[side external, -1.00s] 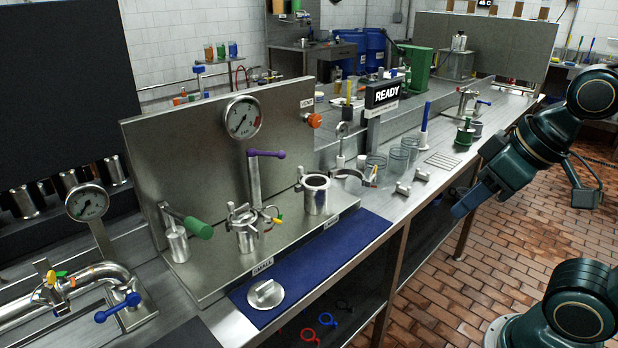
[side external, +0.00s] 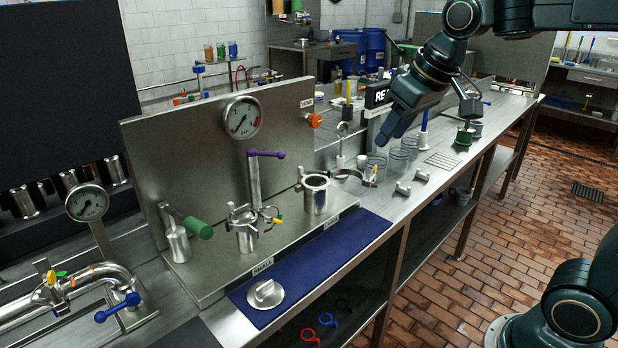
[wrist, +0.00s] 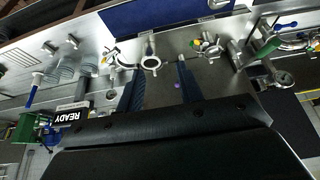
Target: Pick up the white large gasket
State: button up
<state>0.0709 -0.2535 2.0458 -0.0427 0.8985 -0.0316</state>
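I cannot make out a white large gasket in either view. My gripper (side external: 384,138) hangs above the bench near the glass beakers, pointing down and to the left in the side view. In the wrist view its two dark fingers (wrist: 158,76) stand apart with nothing visible between them. Several small rings lie on the shelf under the bench, among them a blue ring (side external: 327,319), a red ring (side external: 308,336) and a black ring (side external: 343,306).
A steel panel with a gauge (side external: 243,117) stands behind a purple-handled valve (side external: 254,180) and an open steel cup (side external: 315,194). The READY display (side external: 378,95) is partly hidden by my gripper.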

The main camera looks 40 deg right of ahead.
jog(key=w+d+f, duration=0.2)
jog(key=w+d, duration=0.1)
jog(key=w, duration=1.1)
send_near(301, 167)
jog(key=shift+w+d+f+g, duration=0.1)
jog(key=shift+w+f+g, duration=0.1)
jog(key=shift+w+f, duration=0.3)
jog(key=shift+w+d+f+g, duration=0.1)
jog(key=shift+w+f+g, duration=0.1)
jog(key=shift+f, duration=0.5)
jog(key=shift+w+f, duration=0.2)
jog(key=shift+f, duration=0.25)
jog(key=shift+x, duration=2.6)
jog(key=shift+w+a, duration=0.15)
grip_shut()
